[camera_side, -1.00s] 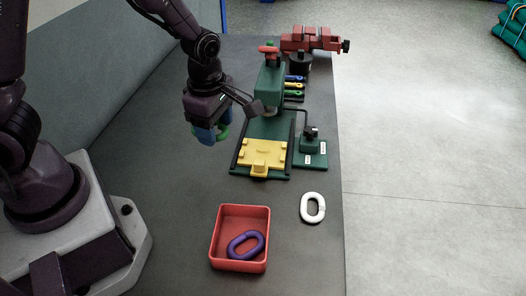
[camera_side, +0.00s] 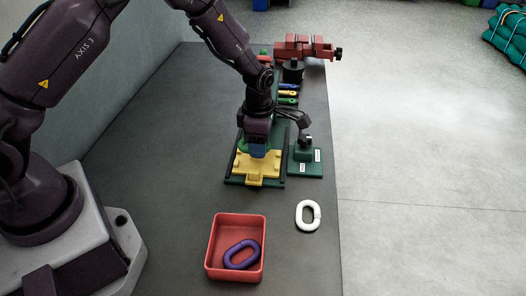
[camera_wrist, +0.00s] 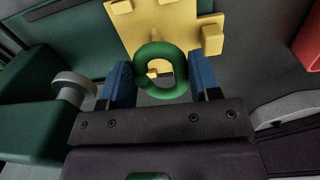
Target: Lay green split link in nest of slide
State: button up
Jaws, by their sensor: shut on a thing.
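In the wrist view my gripper (camera_wrist: 162,85) has its blue fingers shut on the green split link (camera_wrist: 146,54), one finger on each side of the ring. The yellow slide (camera_wrist: 190,22) lies beyond the link, with raised blocks around its flat face. In the side view my gripper (camera_side: 258,150) is over the rear part of the yellow slide (camera_side: 256,172). Only a bit of the green link shows there, beside the fingers. The nest is mostly hidden behind the gripper and link, and I cannot tell whether the link touches the slide.
A red tray (camera_side: 209,262) holding a purple link (camera_side: 241,254) and a loose white link (camera_side: 308,216) are in front. A small green stand (camera_side: 306,168) is right of the slide. A red vise (camera_side: 303,46) is at the back. The dark table is clear on the left.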

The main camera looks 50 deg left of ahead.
jog(key=shift+w+f, duration=0.4)
jog(key=shift+f, duration=0.75)
jog(key=shift+w+f, duration=0.15)
jog(key=shift+f, duration=0.75)
jog(key=shift+f, duration=0.15)
jog(key=o, duration=0.8)
